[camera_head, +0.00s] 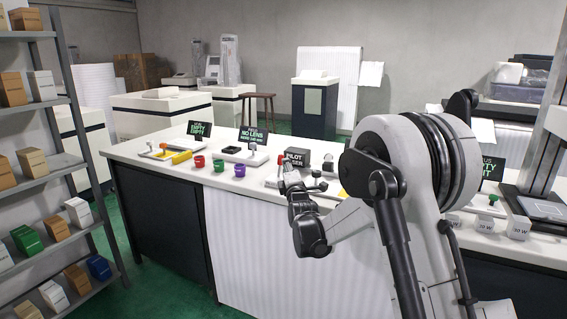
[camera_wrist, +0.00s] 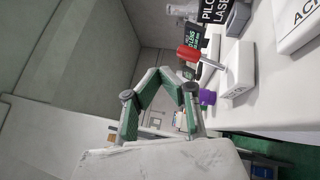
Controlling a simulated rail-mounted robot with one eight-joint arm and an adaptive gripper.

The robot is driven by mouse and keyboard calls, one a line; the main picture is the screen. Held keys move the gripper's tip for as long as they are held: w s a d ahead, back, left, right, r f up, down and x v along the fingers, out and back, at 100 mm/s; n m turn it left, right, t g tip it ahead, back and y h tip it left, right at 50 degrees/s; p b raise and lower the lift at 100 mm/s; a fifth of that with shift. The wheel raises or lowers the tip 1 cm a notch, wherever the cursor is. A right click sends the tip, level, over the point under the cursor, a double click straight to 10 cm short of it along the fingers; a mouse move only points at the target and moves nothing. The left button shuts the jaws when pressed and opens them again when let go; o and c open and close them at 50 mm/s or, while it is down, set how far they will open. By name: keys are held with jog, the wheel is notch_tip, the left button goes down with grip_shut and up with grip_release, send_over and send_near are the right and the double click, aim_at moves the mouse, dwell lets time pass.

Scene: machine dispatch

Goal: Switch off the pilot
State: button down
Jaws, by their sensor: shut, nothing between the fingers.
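The pilot laser is marked by a dark "PILOT LASER" sign (camera_head: 296,158) on the white counter; the sign also shows at the top of the wrist view (camera_wrist: 215,8). In front of it in the wrist view is a switch with a white base (camera_wrist: 238,68) and a metal lever ending in a red knob (camera_wrist: 189,53). The knob (camera_head: 281,158) shows in the head view just beyond my gripper (camera_head: 287,170). In the wrist view, my gripper (camera_wrist: 166,72) is shut and empty, its tips close to the knob. I cannot tell if they touch it.
Red (camera_head: 199,161), green (camera_head: 218,166) and purple (camera_head: 239,170) cups stand on the counter left of my gripper. A "NO LENS" sign (camera_head: 254,136) stands behind them. White weights (camera_head: 518,228) are at right. A shelf (camera_head: 40,108) stands at left.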

jog(key=s+r+p, duration=0.1)
jog(key=s, duration=0.5)
jog(key=shift+s+d+r, duration=0.3)
jog(key=shift+d, duration=0.15)
jog(key=s+d+r+m+g+h+p, duration=0.1)
jog(key=s+d+r+m+g+p, duration=0.25)
jog(key=s, duration=0.55)
jog(key=s+d+r+m+g+h+p, duration=0.1)
jog(key=s+d+r+m+g, duration=0.25)
jog(key=s+r+m, duration=0.45)
jog(key=s+d+f+m+g+p, duration=0.1)
jog(key=s+d+f+m+g, duration=0.1)
jog(key=s, duration=0.8)
jog(key=s+d+f+m+g+p, duration=0.2)
jog(key=s+m, duration=0.3)
jog(key=s, duration=0.6)
jog(key=s+d+f+m+g+h+p, duration=0.1)
jog(key=s+d+f+m+g+p, duration=0.1)
jog(key=s, duration=0.9)
jog(key=shift+s+d+f+m, duration=0.3)
jog(key=shift+f+m, duration=0.35)
jog(key=shift+f, duration=0.15)
